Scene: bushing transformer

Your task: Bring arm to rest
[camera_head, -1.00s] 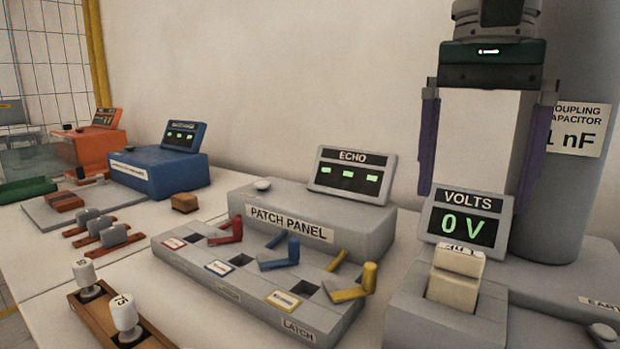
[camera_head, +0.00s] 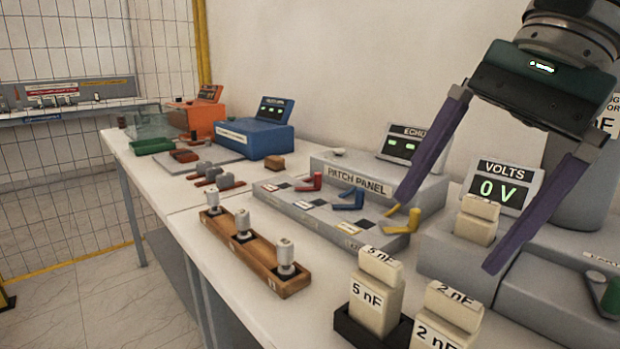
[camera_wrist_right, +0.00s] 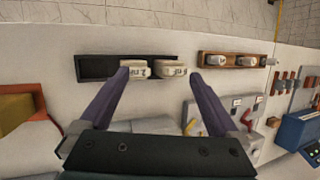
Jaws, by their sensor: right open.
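My right gripper (camera_head: 445,237) hangs over the right side of the bench in the head view, its two purple fingers spread wide with nothing between them. Behind the fingers stand the VOLTS meter (camera_head: 501,188) reading 0 V and a cream block (camera_head: 477,220) in a grey base. In the right wrist view, the open fingers (camera_wrist_right: 159,74) point towards cream blocks (camera_wrist_right: 172,69) in a dark tray (camera_wrist_right: 97,67); I cannot tell the gap. My left gripper is not in view.
The 5 nF block (camera_head: 375,290) and 2 nF block (camera_head: 444,318) stand at the front. A wooden rack (camera_head: 262,262) holds white knobbed pieces. The patch panel (camera_head: 328,221) with coloured levers lies behind. A grey cylinder (camera_head: 570,195) stands at right.

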